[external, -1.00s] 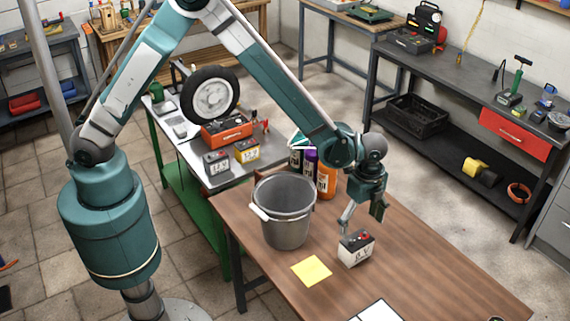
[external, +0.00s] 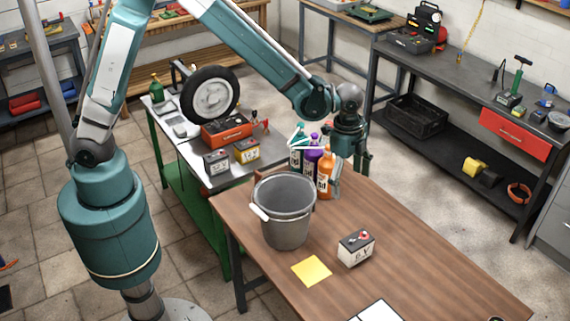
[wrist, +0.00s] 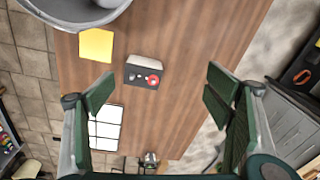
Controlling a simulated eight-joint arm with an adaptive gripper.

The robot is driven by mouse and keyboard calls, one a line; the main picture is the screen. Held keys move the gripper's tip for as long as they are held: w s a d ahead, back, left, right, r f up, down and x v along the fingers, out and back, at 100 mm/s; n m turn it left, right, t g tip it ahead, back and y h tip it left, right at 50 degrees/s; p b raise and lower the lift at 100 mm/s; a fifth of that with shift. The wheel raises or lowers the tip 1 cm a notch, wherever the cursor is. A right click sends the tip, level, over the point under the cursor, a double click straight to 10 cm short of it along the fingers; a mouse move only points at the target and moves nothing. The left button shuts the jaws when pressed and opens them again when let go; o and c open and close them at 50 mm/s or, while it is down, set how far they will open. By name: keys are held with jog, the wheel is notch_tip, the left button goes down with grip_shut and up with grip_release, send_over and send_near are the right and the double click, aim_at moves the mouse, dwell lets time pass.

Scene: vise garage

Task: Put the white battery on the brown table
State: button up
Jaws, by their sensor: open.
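The white battery (external: 357,247) has a black top with a red cap and stands upright on the brown table (external: 420,270), right of the yellow note. In the wrist view the battery (wrist: 144,72) lies ahead, between the lines of the fingers, with nothing touching it. My gripper (external: 350,178) hangs above the far part of the table, behind the battery and clear of it. In the wrist view my gripper (wrist: 160,100) is wide open and empty.
A grey bucket (external: 284,225) stands left of the battery, with several bottles (external: 325,180) behind it. A yellow note (external: 312,270) and a white sheet (external: 378,311) lie nearby. Other batteries (external: 246,151) stand on the green-legged bench.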

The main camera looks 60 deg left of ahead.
jog(key=s+a+r+n+t, duration=0.1)
jog(key=s+a+r+n, duration=0.3)
jog(key=a+r, duration=0.65)
jog(key=s+a+r+n+t, duration=0.2)
jog(key=s+a+r+n, duration=0.15)
jog(key=a+r, duration=0.7)
jog(key=s+a+n+t, duration=0.3)
jog(key=s+a+n, duration=0.4)
jog(key=s+a, duration=1.1)
jog(key=shift+a+r+n+y, duration=0.35)
jog(key=shift+a+r, duration=0.1)
jog(key=shift+a, duration=0.6)
